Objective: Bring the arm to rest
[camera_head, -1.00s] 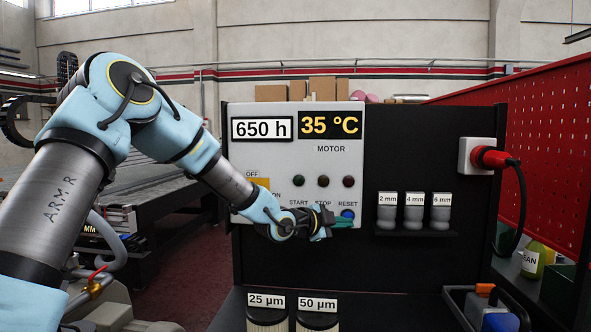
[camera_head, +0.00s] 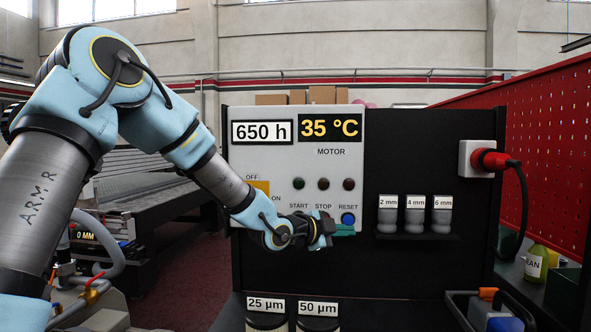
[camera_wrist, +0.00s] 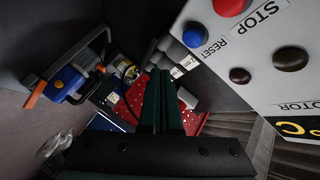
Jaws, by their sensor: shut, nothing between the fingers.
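My arm (camera_head: 48,205) reaches from the left side of the head view toward the control panel (camera_head: 245,160). My gripper (camera_head: 344,230) is in front of the panel's lower part, just below the blue RESET button (camera_head: 348,218), which is uncovered. In the wrist view my gripper's green fingers (camera_wrist: 160,95) are shut with nothing between them. The RESET button also shows in the wrist view (camera_wrist: 194,35), to the right of the fingers and apart from them.
Containers labelled 2, 4 and 6 mm (camera_head: 415,215) stand on a shelf right of the panel. Two filter cups (camera_head: 318,310) stand below my gripper.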

